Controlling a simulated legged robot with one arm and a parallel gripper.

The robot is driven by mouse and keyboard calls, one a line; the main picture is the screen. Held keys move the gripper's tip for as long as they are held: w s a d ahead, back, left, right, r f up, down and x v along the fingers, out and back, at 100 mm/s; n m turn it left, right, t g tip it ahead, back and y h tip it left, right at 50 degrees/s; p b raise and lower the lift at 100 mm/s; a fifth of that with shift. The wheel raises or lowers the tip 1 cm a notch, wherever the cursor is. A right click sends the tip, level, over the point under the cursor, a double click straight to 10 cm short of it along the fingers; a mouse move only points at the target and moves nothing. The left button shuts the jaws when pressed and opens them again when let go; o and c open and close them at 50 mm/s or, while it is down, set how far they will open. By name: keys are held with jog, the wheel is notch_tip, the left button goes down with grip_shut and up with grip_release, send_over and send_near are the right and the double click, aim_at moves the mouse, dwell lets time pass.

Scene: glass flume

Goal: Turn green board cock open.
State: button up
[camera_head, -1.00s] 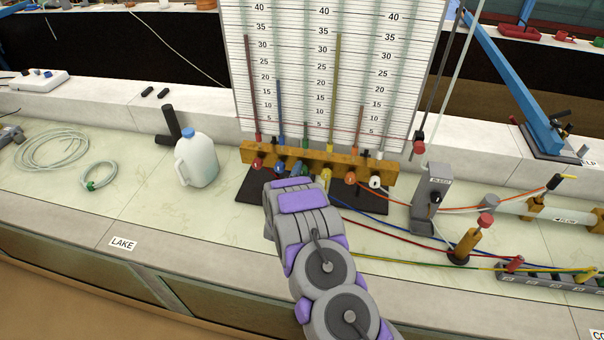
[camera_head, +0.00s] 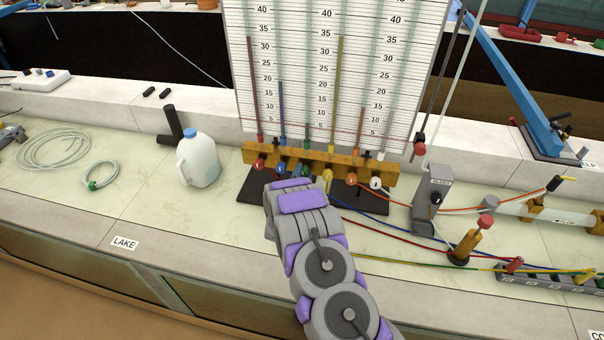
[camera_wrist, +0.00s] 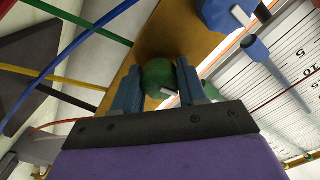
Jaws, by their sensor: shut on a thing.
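The green board cock (camera_wrist: 158,79) shows in the wrist view as a round green knob on the yellow-brown manifold bar. My gripper (camera_wrist: 160,85) is shut on it, with one blue-grey finger on each side. A small white mark shows on the knob near the right finger. In the head view my gripper and forearm (camera_head: 300,200) reach to the manifold bar (camera_head: 375,176) below the scale board. There the green cock is mostly hidden behind my gripper.
A blue cock (camera_wrist: 222,14) sits close beside the green one. Yellow (camera_head: 328,178), orange (camera_head: 351,178) and white (camera_head: 376,183) cocks line the bar to the right. The scale board (camera_head: 330,70) stands behind.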

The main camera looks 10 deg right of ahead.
jog(key=n+p, duration=0.1)
jog(key=n, duration=0.3)
jog(key=shift+d+n+p, duration=0.1)
jog(key=shift+n+p, duration=0.2)
jog(key=shift+p, duration=0.05)
jog(key=n+p, duration=0.1)
jog(key=n, duration=0.2)
jog(key=shift+n, duration=0.4)
jog(key=n+p, duration=0.1)
jog(key=n, duration=0.2)
jog(key=shift+r, duration=0.1)
jog(key=shift+n+p, duration=0.75)
jog(key=shift+n, duration=1.45)
jog(key=o, duration=1)
jog(key=shift+s, duration=0.1)
